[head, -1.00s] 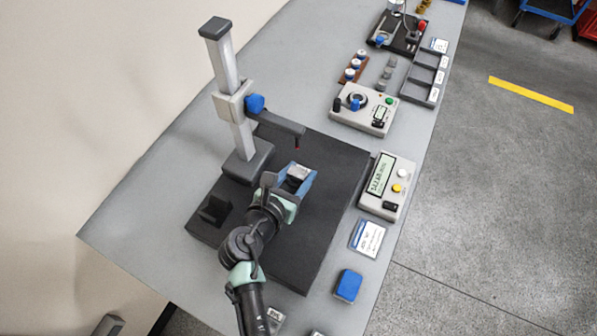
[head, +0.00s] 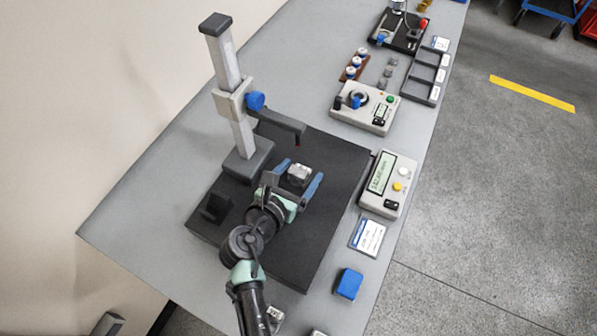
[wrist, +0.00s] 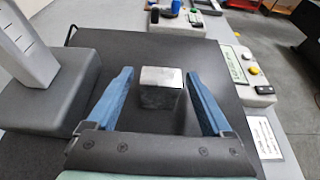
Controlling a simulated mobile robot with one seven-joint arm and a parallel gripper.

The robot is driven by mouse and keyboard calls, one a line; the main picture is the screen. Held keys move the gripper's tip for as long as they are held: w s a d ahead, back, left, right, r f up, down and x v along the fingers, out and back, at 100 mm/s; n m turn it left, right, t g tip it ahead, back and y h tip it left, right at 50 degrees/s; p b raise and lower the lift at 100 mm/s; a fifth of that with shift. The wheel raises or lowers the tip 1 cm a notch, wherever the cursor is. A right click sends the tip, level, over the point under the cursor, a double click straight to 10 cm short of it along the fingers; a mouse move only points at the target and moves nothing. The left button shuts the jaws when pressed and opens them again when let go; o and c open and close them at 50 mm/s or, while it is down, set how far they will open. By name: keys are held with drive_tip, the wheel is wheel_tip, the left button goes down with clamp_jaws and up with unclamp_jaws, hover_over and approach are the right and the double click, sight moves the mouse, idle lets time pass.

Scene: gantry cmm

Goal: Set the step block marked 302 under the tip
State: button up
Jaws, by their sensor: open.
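A small silver-grey step block (head: 299,174) stands on the dark plate (head: 330,160); the wrist view shows it too (wrist: 161,90). Its marking cannot be read. My gripper (head: 301,171) is open, with one blue finger on each side of the block. In the wrist view there is a gap between each finger and the block (wrist: 161,72). The small red tip (head: 298,144) hangs from the stand's dark arm (head: 278,124), just above the block in the head picture. Whether the block is directly beneath it cannot be told. The tip is not seen in the wrist view.
The stand's column (head: 229,85) and base (head: 248,160) are left of my gripper. A dark block (head: 214,207) sits at the plate's left edge. A readout box (head: 387,184), a label card (head: 367,235) and a blue block (head: 348,284) lie right of the plate.

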drive_tip(key=shift+s, duration=0.1)
drive_tip(key=v, duration=1.2)
drive_tip(key=shift+s+a+r, duration=0.15)
drive_tip(key=shift+s+a, duration=0.05)
drive_tip(key=shift+s, duration=0.15)
